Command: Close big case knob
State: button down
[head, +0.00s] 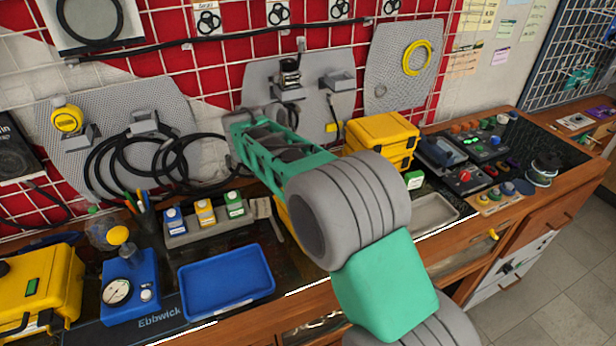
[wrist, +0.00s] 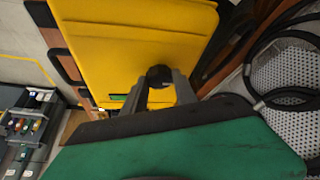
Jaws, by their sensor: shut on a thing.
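In the wrist view, a big yellow case (wrist: 140,38) fills the upper middle, with a dark round knob (wrist: 158,76) on its face. My gripper (wrist: 160,88) is shut on the knob, one grey finger on each side. A small green label (wrist: 118,97) shows on the case left of the fingers. In the head view my arm reaches over the bench from the lower right, and the fingertips and knob are hidden. A strip of yellow (head: 283,215) shows behind my arm; I cannot tell which case it belongs to.
Another yellow case (head: 40,295) and a blue gauge unit (head: 130,285) stand at the left. A blue tray (head: 226,278) lies at the front. Black hoses (head: 130,165) hang behind. A yellow case (head: 381,135) stands right of my arm, near control boxes (head: 470,175).

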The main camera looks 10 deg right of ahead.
jog(key=c, duration=1)
grip_release()
jog(key=v, duration=0.8)
jog(key=shift+p, duration=0.45)
jog(key=s+d+r+n+y, duration=0.2)
jog(key=s+d+n, duration=0.35)
jog(key=s, duration=0.45)
jog(key=s+a+f+n+y, duration=0.1)
jog(key=s+f+n, duration=0.1)
jog(key=s, duration=0.5)
jog(key=s+a+f+n+t+y, duration=0.1)
jog(key=s+f+n, duration=0.1)
jog(key=s+f, duration=0.2)
jog(key=s, duration=0.3)
jog(key=shift+f+n+y, duration=0.25)
jog(key=shift+n+y, duration=0.1)
jog(key=shift+y, duration=0.05)
